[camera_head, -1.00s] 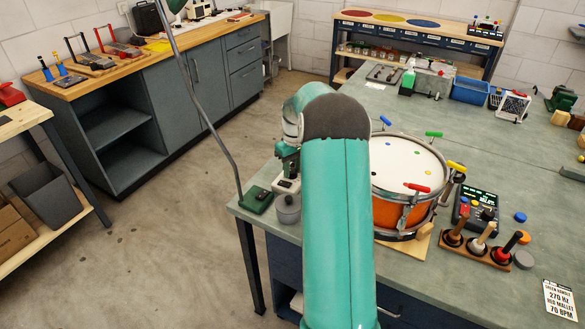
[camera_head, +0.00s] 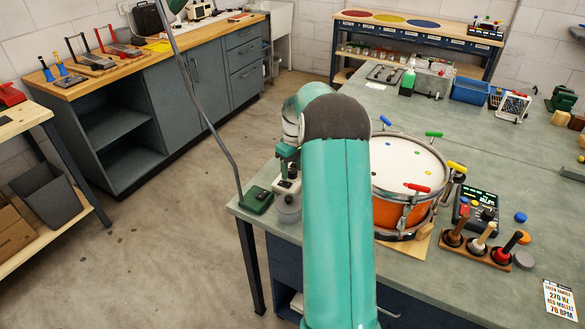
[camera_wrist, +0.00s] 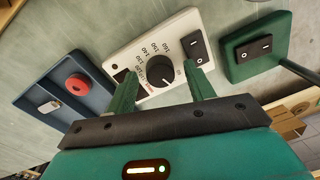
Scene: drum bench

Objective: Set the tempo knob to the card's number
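The tempo knob (camera_wrist: 153,68) is round and black, on a white panel (camera_wrist: 180,25) with printed numbers around it, in the wrist view. Readable numbers include 140, 150 and 160. The knob's exact setting is too small to read surely. My gripper (camera_wrist: 159,73) is open, its two green fingers apart on either side of the knob, with no clear contact. In the head view the white device (camera_head: 287,187) stands at the bench's left corner, partly hidden by my arm. The card (camera_head: 560,300) at lower right reads green handle, 270 Hz, red mallet, 70 BPM.
A black rocker switch (camera_wrist: 194,48) sits beside the knob. A green switch box (camera_wrist: 258,45) and a dark box with a red button (camera_wrist: 77,87) flank the panel. An orange drum (camera_head: 400,213) and a mallet stand (camera_head: 480,252) are to the right.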

